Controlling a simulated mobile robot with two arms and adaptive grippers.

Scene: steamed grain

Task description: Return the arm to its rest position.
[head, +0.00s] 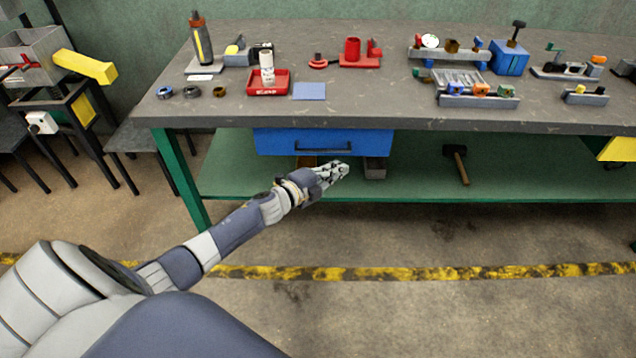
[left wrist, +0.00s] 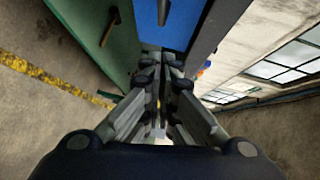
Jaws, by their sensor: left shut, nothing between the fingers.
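My left gripper (head: 342,168) is shut and empty. In the head view my left arm comes in from the lower left and reaches toward the front of the workbench (head: 410,119). The gripper is just below the blue drawer (head: 280,142), in front of the lower shelf. In the left wrist view the fingers of my left gripper (left wrist: 158,75) are close together, with the blue drawer (left wrist: 185,20) beyond them. My right gripper is in neither view.
A hammer (head: 457,165) lies on the green lower shelf (head: 520,180). A red tray (head: 285,88), a dark bottle (head: 202,42) and several small parts stand on the benchtop. A yellow-black floor stripe (head: 400,272) runs before the bench. The floor in front is clear.

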